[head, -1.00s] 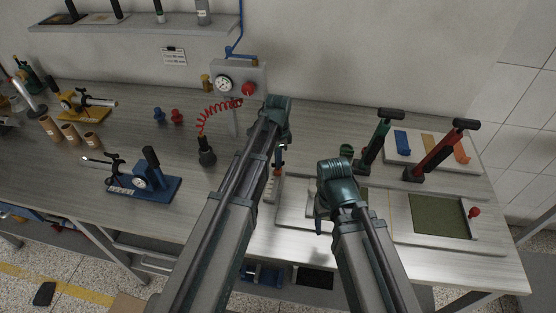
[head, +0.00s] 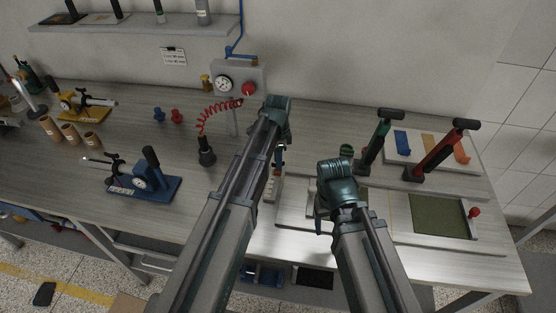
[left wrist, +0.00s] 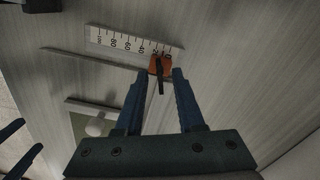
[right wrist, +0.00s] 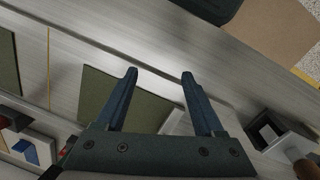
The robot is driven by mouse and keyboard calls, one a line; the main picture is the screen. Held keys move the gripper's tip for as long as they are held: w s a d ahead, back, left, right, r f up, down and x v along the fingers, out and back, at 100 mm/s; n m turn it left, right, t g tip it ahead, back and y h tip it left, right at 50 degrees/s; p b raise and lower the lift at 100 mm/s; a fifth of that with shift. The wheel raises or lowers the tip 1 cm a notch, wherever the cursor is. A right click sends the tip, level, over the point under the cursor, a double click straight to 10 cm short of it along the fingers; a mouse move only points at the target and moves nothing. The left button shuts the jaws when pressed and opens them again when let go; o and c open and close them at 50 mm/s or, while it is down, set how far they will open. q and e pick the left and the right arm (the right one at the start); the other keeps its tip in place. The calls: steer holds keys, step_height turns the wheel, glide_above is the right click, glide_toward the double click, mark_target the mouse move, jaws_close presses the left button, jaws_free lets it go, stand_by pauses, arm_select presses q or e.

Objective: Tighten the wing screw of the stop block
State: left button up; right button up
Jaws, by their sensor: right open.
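The stop block (left wrist: 153,64) is a small orange block at the 0 end of a white printed scale (left wrist: 120,41) in the left wrist view. Its black wing screw (left wrist: 161,79) stands out from it as a thin dark bar. In the head view, my left arm hides most of that spot. My right gripper (right wrist: 159,74) is open and empty above the board, with nothing between its fingers.
A green-handled tool (head: 377,141) and a red-handled tool (head: 435,150) stand upright to the right. A board with a green panel (head: 438,215) lies near the front right. A blue clamp fixture (head: 150,183) and a black nozzle on a red coil (head: 206,152) stand left of my left arm.

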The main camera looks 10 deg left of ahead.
arm_select(q)
steer(key=shift+r, duration=0.1)
step_height(320, 180, up, 14)
steer(key=p, duration=1.4)
arm_select(e)
step_height(320, 180, up, 14)
arm_select(q)
steer(key=shift+f, duration=0.2)
arm_select(e)
steer(key=shift+f, duration=0.15)
